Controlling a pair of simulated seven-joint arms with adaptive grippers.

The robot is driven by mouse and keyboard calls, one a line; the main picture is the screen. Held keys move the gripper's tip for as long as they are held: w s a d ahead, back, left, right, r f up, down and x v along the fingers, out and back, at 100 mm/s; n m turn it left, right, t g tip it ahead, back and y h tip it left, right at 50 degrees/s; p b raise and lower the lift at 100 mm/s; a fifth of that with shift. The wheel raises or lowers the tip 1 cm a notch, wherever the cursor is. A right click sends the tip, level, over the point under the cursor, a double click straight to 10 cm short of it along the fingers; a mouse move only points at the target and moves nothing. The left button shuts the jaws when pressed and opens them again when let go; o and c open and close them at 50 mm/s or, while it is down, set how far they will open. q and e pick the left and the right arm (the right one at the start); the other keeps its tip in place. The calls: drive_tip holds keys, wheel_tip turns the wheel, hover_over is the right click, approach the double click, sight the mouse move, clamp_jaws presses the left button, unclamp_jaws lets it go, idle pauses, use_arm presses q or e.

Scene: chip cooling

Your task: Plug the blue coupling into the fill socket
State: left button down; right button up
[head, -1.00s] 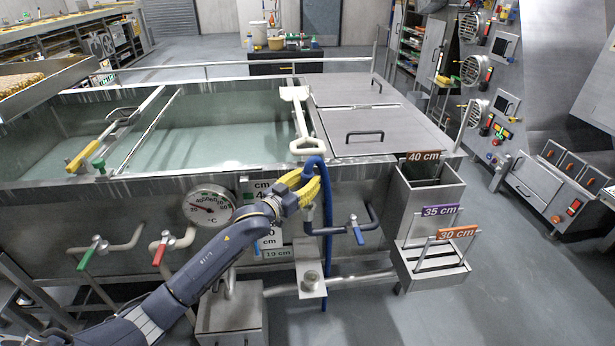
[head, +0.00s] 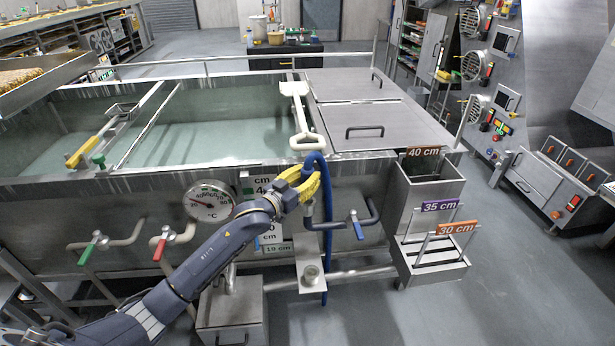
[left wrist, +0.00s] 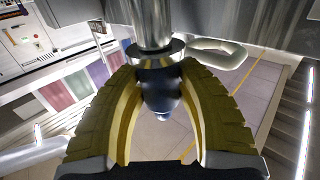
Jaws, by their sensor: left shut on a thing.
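My left gripper (head: 300,187) has yellow fingers and is closed in front of the tank's front wall. It grips the blue coupling, mostly hidden by the fingers in the head view; a dark bluish tip (left wrist: 160,98) shows between them in the left wrist view. A silver cylinder (left wrist: 150,25) with a collar stands directly beyond it there. The blue hose (head: 328,215) loops over near the fingertips and hangs down. Below is a bracket (head: 311,285) with a round fitting. I cannot tell surely which fitting is the fill socket. My right gripper is not in view.
A pipe with a blue-handled valve (head: 357,228) stands just right of the hose. A white paddle (head: 298,110) lies across the tank's rim above. A dial thermometer (head: 209,201) is left of my gripper. The stepped rack (head: 430,210) stands at right, with open floor beyond.

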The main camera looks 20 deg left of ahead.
use_arm(q)
drive_tip(key=shift+f, duration=2.75)
idle(0.7)
drive_tip(key=c, duration=0.9)
unclamp_jaws()
drive_tip(key=v, duration=1.2)
